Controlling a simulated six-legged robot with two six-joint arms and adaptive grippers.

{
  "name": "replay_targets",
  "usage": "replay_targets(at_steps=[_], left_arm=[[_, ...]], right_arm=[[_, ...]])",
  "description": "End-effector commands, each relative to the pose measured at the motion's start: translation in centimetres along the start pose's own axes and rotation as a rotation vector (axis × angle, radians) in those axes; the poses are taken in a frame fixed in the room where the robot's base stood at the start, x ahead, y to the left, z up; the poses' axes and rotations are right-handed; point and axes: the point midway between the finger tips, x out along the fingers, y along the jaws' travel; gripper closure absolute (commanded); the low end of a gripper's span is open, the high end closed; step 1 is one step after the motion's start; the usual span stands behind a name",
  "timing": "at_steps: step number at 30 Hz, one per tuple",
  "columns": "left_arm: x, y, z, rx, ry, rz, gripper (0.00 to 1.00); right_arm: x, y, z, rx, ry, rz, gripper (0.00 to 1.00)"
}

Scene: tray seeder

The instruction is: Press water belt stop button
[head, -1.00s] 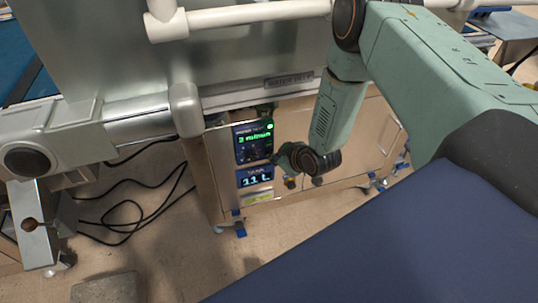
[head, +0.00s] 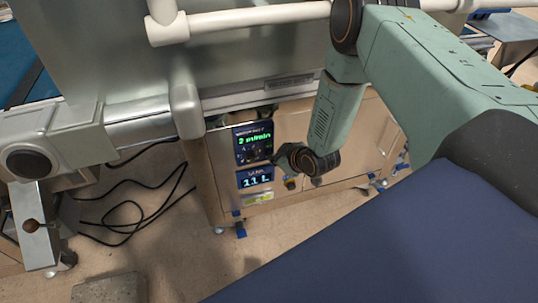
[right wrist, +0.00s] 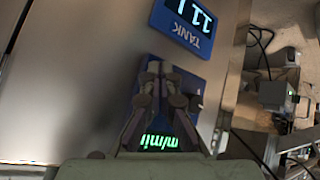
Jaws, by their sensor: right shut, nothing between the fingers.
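The water belt control panel (head: 252,153) is a dark blue plate on the front of the metal cabinet, with a green speed readout in m/min. In the right wrist view, part of the panel (right wrist: 200,87) shows behind my fingers. My right gripper (head: 274,158) is shut and empty, its fingertips at the panel's lower right edge in the head view. In the right wrist view, the closed fingertips (right wrist: 160,68) lie over the panel; I cannot tell whether they touch it. No stop button can be made out; the fingers cover part of the panel. My left gripper is not in view.
A blue tank display (head: 255,178) reading about 11 L sits just below the panel. Black cables (head: 130,212) lie on the floor at left. A white rail (head: 250,15) crosses above.

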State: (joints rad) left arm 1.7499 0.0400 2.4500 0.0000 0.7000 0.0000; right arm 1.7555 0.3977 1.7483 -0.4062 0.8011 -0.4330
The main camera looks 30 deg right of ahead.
Motion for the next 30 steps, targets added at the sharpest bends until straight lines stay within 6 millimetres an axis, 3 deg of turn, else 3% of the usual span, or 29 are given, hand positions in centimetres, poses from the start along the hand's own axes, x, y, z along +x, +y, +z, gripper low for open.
replay_targets(at_steps=[8,30], left_arm=[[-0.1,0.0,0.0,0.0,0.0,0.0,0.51],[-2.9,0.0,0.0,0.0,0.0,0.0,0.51]], right_arm=[[-0.1,-0.1,0.2,0.0,-0.003,-0.001,1.0],[-4.2,-3.0,3.0,0.0,-0.003,-0.002,1.0]])
